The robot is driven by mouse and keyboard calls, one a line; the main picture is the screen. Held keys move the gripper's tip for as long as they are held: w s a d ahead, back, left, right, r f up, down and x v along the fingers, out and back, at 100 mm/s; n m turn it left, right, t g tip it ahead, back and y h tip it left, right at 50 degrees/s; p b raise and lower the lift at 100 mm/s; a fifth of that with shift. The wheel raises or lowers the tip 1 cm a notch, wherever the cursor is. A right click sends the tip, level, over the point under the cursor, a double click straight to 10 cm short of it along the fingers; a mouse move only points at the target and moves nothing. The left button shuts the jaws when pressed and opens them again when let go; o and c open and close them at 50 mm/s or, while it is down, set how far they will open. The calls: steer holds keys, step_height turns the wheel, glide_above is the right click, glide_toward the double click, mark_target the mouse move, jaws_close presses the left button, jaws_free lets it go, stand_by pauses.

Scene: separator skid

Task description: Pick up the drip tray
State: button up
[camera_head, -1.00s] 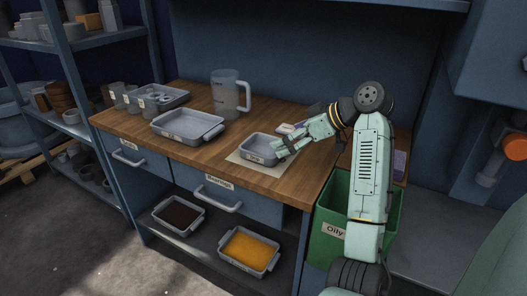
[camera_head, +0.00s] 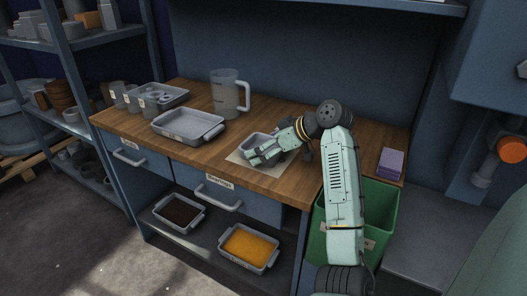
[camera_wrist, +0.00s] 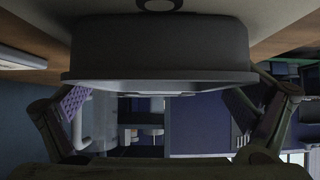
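A small grey tray (camera_head: 257,139), which I take for the drip tray, sits on a pale sheet (camera_head: 236,157) at the front right of the wooden bench. My gripper (camera_head: 256,158) is at its front side and hides much of it in the head view. In the wrist view the tray (camera_wrist: 160,50) fills the upper middle, with its rim running across. My gripper's fingers (camera_wrist: 165,108) are spread wide, one toward each side of the tray. I cannot tell whether either finger touches it.
A larger grey tray (camera_head: 188,124) and a clear jug (camera_head: 229,93) stand to the left on the bench. A purple block (camera_head: 391,163) lies at the right end. A green bin (camera_head: 383,215) is below. Trays with dark (camera_head: 180,213) and orange (camera_head: 249,247) contents sit on the lower shelf.

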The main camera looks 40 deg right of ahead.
steer(key=c, duration=1.1)
steer(key=shift+o, duration=0.2)
steer(key=shift+r, duration=0.1)
